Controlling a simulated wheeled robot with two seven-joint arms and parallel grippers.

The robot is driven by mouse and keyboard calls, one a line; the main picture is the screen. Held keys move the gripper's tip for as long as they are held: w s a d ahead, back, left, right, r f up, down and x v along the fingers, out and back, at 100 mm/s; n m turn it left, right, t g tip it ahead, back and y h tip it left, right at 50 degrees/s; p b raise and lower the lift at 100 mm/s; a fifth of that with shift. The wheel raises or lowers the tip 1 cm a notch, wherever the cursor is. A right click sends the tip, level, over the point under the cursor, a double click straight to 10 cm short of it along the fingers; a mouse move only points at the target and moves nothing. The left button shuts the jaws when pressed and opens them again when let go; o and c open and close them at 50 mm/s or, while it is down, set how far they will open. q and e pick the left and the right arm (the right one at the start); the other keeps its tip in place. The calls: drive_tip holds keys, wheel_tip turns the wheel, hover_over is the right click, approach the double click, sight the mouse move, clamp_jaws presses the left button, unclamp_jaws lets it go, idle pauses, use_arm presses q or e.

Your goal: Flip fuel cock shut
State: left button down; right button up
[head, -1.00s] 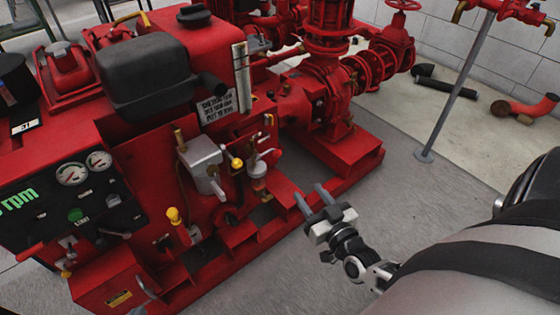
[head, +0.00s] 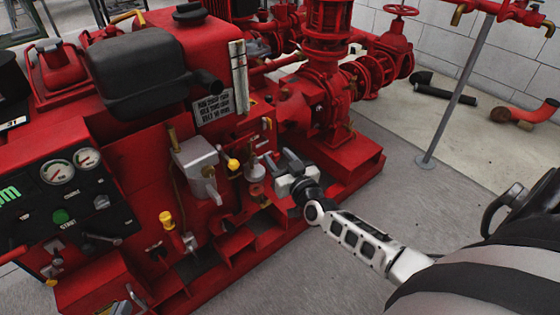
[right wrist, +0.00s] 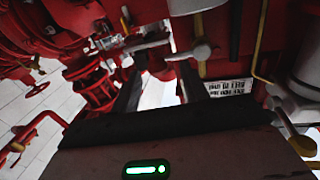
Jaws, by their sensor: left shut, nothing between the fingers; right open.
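The fuel cock appears to be the small pale valve with a bowl (head: 256,172) on the side of the red engine, beside a yellow knob (head: 233,164); its lever position is too small to tell. My right gripper (head: 279,160) is open, just to the right of this valve, with its fingers pointing at the engine. Contact cannot be made out. In the right wrist view the two dark fingers (right wrist: 160,82) stand apart with red and pale metal fittings beyond them. A metal lever-like part (right wrist: 148,42) shows above the fingertips. My left gripper is not seen.
A grey metal box (head: 197,162) and a yellow-topped fitting (head: 166,218) stick out left of the valve. The gauge panel (head: 65,190) is at the far left. The red pump (head: 325,115) stands behind my gripper. Open floor (head: 430,205) lies to the right.

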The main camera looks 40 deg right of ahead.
drive_tip(key=shift+c, duration=1)
clamp_jaws()
drive_tip(key=shift+f+m+p, duration=0.15)
drive_tip(key=shift+m+p, duration=0.15)
drive_tip(key=shift+m, duration=0.1)
drive_tip(key=shift+f+m, duration=0.3)
drive_tip(key=shift+m, duration=0.1)
drive_tip(key=shift+f, duration=0.1)
drive_tip(key=shift+o, duration=1)
unclamp_jaws()
use_arm(q)
drive_tip(key=shift+a+f, duration=0.15)
drive_tip(key=shift+f, duration=0.2)
drive_tip(key=shift+w, duration=0.1)
drive_tip(key=shift+r, duration=0.1)
use_arm(e)
drive_tip(key=shift+s, duration=0.1)
